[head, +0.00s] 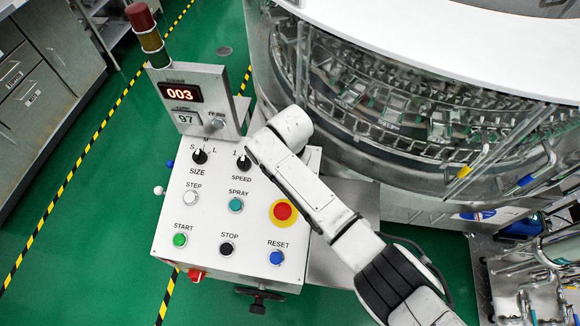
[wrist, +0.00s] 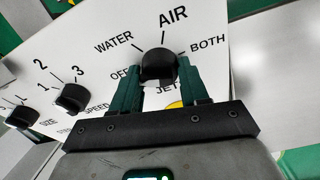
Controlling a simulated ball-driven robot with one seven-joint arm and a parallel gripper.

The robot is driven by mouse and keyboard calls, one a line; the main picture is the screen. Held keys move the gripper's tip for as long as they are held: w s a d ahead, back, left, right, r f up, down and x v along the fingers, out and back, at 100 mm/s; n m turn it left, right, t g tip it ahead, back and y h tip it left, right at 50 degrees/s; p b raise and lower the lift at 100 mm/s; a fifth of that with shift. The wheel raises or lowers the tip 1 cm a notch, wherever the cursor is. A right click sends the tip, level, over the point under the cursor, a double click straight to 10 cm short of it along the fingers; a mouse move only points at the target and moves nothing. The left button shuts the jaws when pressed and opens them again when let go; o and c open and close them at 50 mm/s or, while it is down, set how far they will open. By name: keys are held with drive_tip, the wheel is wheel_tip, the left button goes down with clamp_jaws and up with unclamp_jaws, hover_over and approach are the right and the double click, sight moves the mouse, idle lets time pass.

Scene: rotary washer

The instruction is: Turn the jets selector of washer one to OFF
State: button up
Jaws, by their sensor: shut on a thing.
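The jets selector (wrist: 158,66) is a black knob on the white panel in the wrist view, with OFF, WATER, AIR and BOTH printed around it. OFF is at its left, partly covered by a finger; WATER is upper left, AIR above and BOTH at the right. I cannot tell for sure where its pointer stands. My gripper (wrist: 157,78) has its two dark green fingers shut on the knob, one at each side. In the head view my white arm hides the selector and the gripper. The control panel (head: 207,225) stands before the round washer (head: 340,95).
The speed knob (wrist: 72,98) is left of my fingers. In the head view, the size knob (head: 199,156), several push buttons and a red emergency stop (head: 283,211) share the panel. The display box (head: 190,98) rises behind it. Green floor is free at the left.

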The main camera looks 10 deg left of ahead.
drive_tip(key=shift+n, duration=1.1)
drive_tip(key=o, duration=1)
drive_tip(key=shift+r, duration=0.1)
drive_tip(key=r, duration=0.3)
drive_tip(key=s+r, duration=0.1)
drive_tip(key=r, duration=0.6)
drive_tip(key=shift+s+r+b, duration=0.2)
drive_tip(key=shift+r+b, duration=0.05)
drive_tip(key=shift+b, duration=0.1)
